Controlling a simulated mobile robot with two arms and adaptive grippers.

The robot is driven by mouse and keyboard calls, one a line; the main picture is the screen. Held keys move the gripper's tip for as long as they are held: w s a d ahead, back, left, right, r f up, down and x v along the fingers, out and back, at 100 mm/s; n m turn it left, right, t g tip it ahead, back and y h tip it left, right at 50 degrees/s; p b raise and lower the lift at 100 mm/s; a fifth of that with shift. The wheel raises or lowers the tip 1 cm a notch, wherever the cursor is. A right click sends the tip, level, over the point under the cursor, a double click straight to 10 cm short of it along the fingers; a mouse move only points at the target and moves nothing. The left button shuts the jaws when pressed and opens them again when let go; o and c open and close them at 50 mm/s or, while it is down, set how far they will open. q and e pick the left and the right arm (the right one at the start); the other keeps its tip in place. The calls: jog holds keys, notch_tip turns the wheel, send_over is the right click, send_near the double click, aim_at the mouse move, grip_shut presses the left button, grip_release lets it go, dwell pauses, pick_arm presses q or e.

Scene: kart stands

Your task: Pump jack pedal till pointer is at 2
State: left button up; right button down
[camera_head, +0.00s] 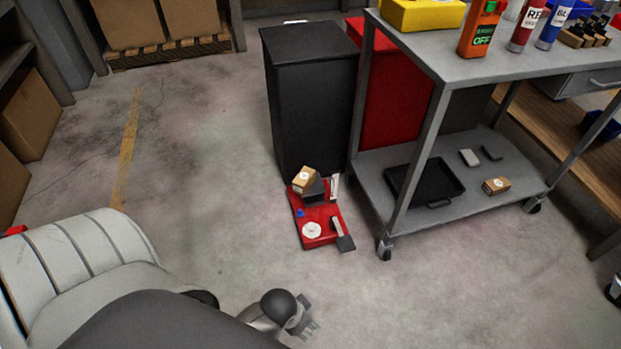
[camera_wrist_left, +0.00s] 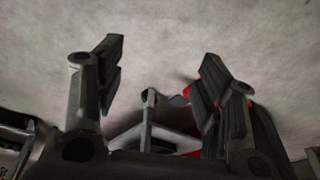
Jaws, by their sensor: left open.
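A red jack (camera_head: 321,222) lies on the floor in front of the black bin in the head view. A dark grey pedal (camera_head: 345,243) is at its near right end. A white round dial (camera_head: 311,230) is on its near left part; its pointer is too small to read. A small brown box (camera_head: 304,179) sits at the jack's far end. My left gripper (camera_head: 308,325) is low near the bottom edge, apart from the jack and nearer to me. In the left wrist view its fingers (camera_wrist_left: 165,75) are spread with nothing between them. My right gripper is not seen.
A black bin (camera_head: 308,100) and a red bin (camera_head: 390,100) stand behind the jack. A grey wheeled cart (camera_head: 360,190) stands to the right, with a black tray (camera_head: 424,184) on its lower shelf. The floor to the left is clear.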

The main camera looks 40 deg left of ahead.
pick_arm(q)
grip_shut()
dwell(1.4)
